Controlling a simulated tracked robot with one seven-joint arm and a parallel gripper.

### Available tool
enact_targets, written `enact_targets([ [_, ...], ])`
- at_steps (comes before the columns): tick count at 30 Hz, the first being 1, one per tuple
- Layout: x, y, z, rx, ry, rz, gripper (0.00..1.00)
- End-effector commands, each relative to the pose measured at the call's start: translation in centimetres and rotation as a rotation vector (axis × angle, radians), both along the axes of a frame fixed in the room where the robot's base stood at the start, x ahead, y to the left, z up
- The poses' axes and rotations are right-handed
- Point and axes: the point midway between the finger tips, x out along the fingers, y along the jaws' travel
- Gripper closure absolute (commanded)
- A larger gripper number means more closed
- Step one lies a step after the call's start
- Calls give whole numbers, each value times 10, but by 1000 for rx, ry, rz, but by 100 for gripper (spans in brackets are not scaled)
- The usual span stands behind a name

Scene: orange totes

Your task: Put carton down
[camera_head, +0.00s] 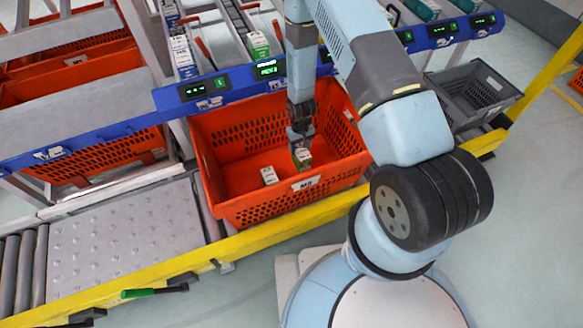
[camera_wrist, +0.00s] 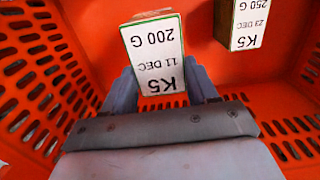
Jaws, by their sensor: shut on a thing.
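My gripper (camera_head: 300,140) reaches down into the orange tote (camera_head: 245,213) on the conveyor. It is shut on a small carton (camera_head: 303,157), held inside the tote near its right side. In the wrist view the held carton (camera_wrist: 157,55) has a white label reading "K5 11 DEC 200 G", and my gripper (camera_wrist: 162,95) has a finger on each side of it. A second carton (camera_head: 268,175) lies on the tote floor to the left. It also shows in the wrist view (camera_wrist: 245,24), labelled "K5 23 DEC 250 G", apart from the held one. Whether the held carton touches the floor I cannot tell.
A blue shelf rail (camera_head: 210,88) with green displays runs behind the tote, with cartons in lanes above it. A yellow rail (camera_head: 250,232) edges the conveyor in front. A grey tote (camera_head: 455,95) stands to the right. The tote floor between the two cartons is clear.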

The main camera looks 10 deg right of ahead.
Motion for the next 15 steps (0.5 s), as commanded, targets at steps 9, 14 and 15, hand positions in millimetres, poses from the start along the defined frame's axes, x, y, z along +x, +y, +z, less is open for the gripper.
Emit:
enact_targets([
  [9, 0, 0, -39, 0, 0, 0, 81],
  [14, 0, 0, -47, 0, 0, 0, 81],
  [15, 0, 0, -50, 0, 0, -1, 81],
])
